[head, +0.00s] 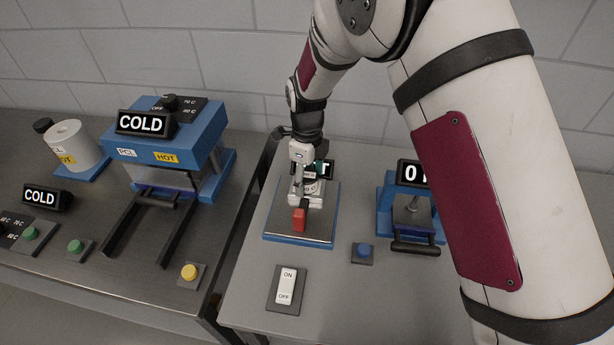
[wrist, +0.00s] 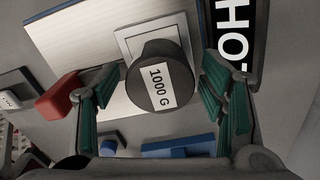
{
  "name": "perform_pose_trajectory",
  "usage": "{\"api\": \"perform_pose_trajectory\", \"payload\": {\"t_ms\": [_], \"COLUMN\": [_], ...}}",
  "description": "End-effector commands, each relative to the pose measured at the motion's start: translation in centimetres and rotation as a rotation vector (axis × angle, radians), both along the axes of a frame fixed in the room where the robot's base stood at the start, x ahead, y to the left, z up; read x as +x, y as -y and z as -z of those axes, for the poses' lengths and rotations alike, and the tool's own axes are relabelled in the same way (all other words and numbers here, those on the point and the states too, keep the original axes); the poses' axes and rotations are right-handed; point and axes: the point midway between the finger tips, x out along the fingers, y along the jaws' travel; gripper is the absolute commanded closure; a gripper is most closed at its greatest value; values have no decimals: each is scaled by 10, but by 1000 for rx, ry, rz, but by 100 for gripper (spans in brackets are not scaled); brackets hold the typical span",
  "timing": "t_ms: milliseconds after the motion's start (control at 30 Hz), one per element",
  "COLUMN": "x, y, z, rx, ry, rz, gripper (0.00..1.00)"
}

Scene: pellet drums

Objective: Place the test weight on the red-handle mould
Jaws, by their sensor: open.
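The test weight (wrist: 157,88), a dark cylinder labelled 1000 G, is upright over the pale square mould (wrist: 127,42) in the wrist view. It appears to rest on it; the contact is hidden. The mould's red handle (wrist: 62,97) sticks out at left, beside a finger; it also shows in the head view (head: 299,218). The mould lies on a metal plate with a blue base (head: 296,240). My gripper (wrist: 162,98) is open, its green-padded fingers on either side of the weight with visible gaps. In the head view my gripper (head: 307,182) mostly hides the weight.
A HOT sign (wrist: 236,40) stands close behind the plate. A small press (head: 412,215) with a display stands at right, near a blue button (head: 364,251). An ON/OFF switch (head: 287,287) is in front. A blue COLD press (head: 180,140) stands on the left bench.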

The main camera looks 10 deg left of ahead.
Motion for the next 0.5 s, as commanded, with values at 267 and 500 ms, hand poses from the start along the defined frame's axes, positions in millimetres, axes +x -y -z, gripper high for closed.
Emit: {"api": "perform_pose_trajectory", "payload": {"t_ms": [267, 500], "x": [2, 2], "y": [-1, -1], "z": [-39, -88], "rx": [3, 3], "ry": [5, 5], "rz": [-1, 0], "gripper": [35, 35]}}
